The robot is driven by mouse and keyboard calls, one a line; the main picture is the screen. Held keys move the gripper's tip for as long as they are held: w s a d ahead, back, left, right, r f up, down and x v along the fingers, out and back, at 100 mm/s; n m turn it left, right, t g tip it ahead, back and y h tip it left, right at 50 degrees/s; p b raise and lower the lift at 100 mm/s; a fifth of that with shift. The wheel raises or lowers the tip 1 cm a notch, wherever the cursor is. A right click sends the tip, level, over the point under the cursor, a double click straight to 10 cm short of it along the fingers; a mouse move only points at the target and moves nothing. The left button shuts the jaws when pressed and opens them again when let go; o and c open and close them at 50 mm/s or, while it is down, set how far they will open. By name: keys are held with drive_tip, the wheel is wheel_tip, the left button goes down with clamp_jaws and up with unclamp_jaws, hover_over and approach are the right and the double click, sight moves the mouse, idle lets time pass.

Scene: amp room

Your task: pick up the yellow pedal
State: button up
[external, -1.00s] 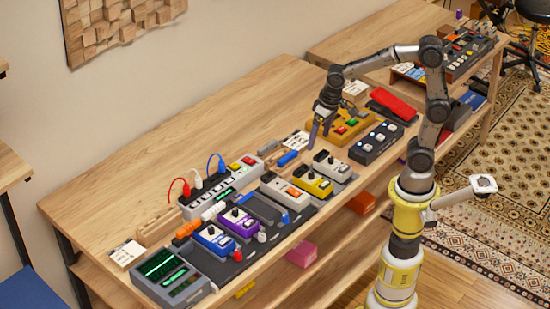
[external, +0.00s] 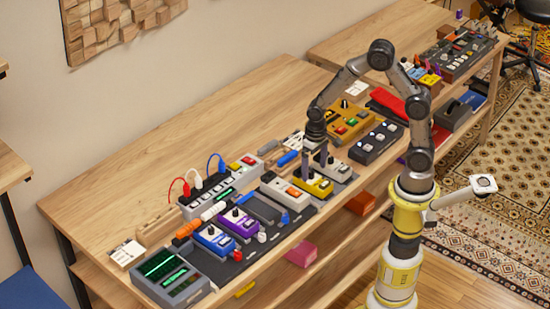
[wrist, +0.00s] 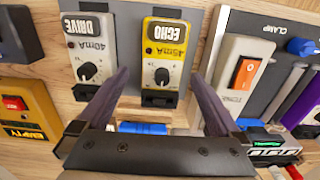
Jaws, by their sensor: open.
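The small yellow pedal (external: 317,188), labelled ECHO, stands among other pedals on the bench. In the wrist view the yellow pedal (wrist: 165,55) lies upside down in the picture, with a black knob and black lower end. My gripper (external: 315,168) is open and above the pedal. In the wrist view my gripper (wrist: 159,75) has one dark finger on each side of the pedal's knob end, with nothing held. The fingers partly hide the pedal in the external view, and I cannot tell whether they touch it.
A white DRIVE pedal (wrist: 88,50) stands close beside the yellow one. A white pedal with an orange switch (wrist: 240,72) is on the other side. A wider mustard pedal (external: 352,121) and a dark pedal (external: 377,142) stand to the right. The bench's back-left wood is clear.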

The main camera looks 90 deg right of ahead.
sight(313, 174)
wheel_tip(313, 174, down, 5)
drive_tip(key=shift+w+a+f, duration=0.1)
drive_tip(key=shift+w, duration=0.05)
clamp_jaws()
idle(0.6)
